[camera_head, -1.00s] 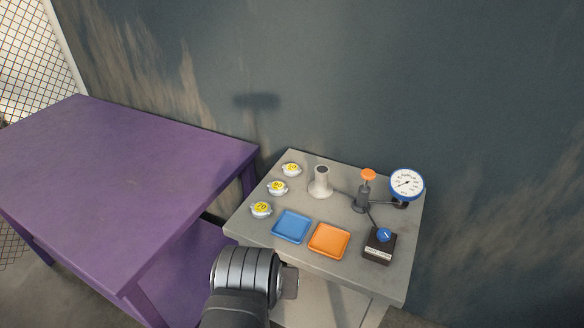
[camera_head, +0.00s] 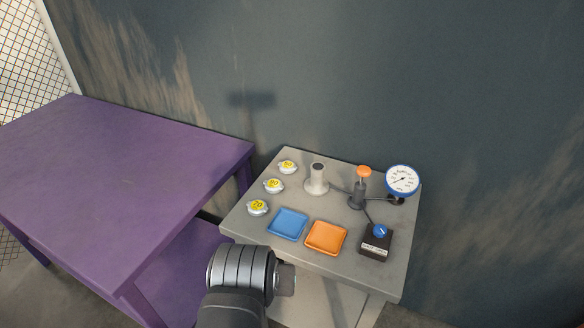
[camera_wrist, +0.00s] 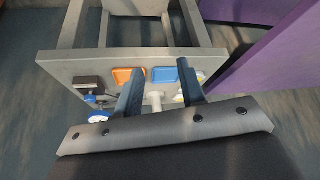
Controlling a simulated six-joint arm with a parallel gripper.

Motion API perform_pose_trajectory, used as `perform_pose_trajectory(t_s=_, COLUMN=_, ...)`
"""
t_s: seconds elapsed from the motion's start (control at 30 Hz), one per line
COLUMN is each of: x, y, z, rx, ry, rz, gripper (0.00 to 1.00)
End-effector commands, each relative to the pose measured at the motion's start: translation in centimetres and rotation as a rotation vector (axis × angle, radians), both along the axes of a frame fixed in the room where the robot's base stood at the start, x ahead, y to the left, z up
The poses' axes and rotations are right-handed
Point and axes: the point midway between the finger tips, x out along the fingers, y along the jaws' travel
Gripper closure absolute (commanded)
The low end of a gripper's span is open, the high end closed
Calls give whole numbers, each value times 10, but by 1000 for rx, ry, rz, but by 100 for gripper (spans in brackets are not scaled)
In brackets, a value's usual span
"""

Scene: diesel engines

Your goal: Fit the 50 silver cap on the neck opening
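Three silver caps with yellow labels stand in a row on the left of the grey table: a back one (camera_head: 288,167), a middle one (camera_head: 273,185) and a front one (camera_head: 257,207). The back label seems to read 50, but the print is small. The pale neck (camera_head: 317,183) stands upright right of the back cap, its dark top opening uncovered. In the wrist view the neck (camera_wrist: 156,97) shows between my fingers, partly hidden. My gripper (camera_wrist: 160,69) is open and empty, its fingers apart; the head view shows it mostly hidden by my wrist, near the table's front edge.
A blue tray (camera_head: 288,224) and an orange tray (camera_head: 326,238) lie in front of the neck. An orange-topped pump (camera_head: 358,189), a dial gauge (camera_head: 402,180) and a dark box with a blue knob (camera_head: 376,242) stand to the right. A purple table (camera_head: 120,190) is at left.

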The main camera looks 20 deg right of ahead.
Motion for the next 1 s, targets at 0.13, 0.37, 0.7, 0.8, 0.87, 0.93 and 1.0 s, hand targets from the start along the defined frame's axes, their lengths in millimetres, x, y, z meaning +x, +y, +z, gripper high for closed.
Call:
perform_pose_trajectory(t_s=0.13, x=0, y=0, z=0, rx=0, ry=0, rz=0, gripper=64)
perform_pose_trajectory(t_s=0.37, x=0, y=0, z=0, rx=0, ry=0, rz=0, gripper=64)
perform_pose_trajectory(t_s=0.7, x=17, y=-5, z=19, rx=21, ry=-12, rz=-17, gripper=27)
perform_pose_trajectory(t_s=0.8, x=40, y=-13, z=43, rx=49, ry=-22, rz=-39, gripper=27)
perform_pose_trajectory(t_s=0.87, x=57, y=-20, z=58, rx=67, ry=-21, rz=-53, gripper=27)
perform_pose_trajectory(t_s=0.93, x=76, y=-28, z=72, rx=85, ry=-9, rz=-68, gripper=27)
perform_pose_trajectory(t_s=1.0, x=95, y=-37, z=84, rx=101, ry=7, rz=-81, gripper=27)
